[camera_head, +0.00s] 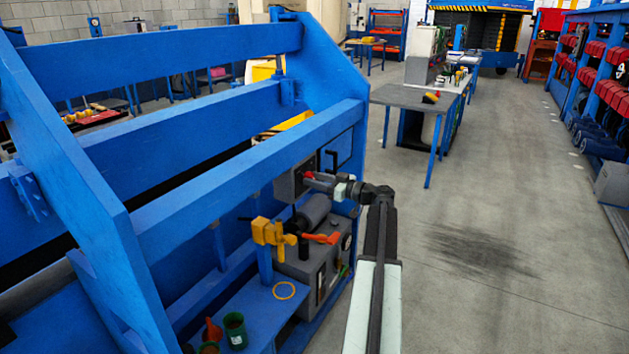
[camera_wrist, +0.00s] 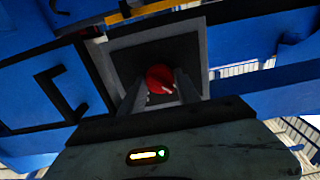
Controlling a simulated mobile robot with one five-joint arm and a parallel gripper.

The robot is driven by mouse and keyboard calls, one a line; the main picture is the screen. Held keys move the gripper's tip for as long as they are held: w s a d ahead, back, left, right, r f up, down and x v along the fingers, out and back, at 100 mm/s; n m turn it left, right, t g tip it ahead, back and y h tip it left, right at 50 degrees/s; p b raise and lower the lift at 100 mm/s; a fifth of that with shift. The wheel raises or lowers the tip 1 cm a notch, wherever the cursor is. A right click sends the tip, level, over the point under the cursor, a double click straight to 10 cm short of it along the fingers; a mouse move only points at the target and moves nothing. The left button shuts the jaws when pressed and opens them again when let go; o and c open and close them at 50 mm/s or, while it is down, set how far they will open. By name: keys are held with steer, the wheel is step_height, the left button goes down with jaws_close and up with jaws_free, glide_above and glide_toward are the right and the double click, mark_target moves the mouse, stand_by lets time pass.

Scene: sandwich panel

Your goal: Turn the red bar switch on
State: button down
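The red bar switch (camera_wrist: 159,78) shows as a round red knob with a lighter mark at its lower right, on the dark face of a square grey box (camera_wrist: 107,68). In the head view the red of the switch (camera_head: 309,175) shows at the tip of my gripper (camera_head: 315,182), on the box's right face. In the wrist view the two fingers of my gripper (camera_wrist: 160,86) stand apart, one on each side of the red knob. A thin gap seems to remain beside the knob; contact is hard to make out. The bar's exact angle is unclear.
Below are a yellow bracket (camera_head: 268,232), an orange handle (camera_head: 322,238) and a grey machine housing (camera_head: 308,270). Open floor (camera_head: 490,240) lies to the right.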

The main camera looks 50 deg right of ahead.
steer(key=shift+m, duration=0.4)
steer(key=m, duration=1.7)
stand_by(0.5)
steer(key=c, duration=0.9)
jaws_free()
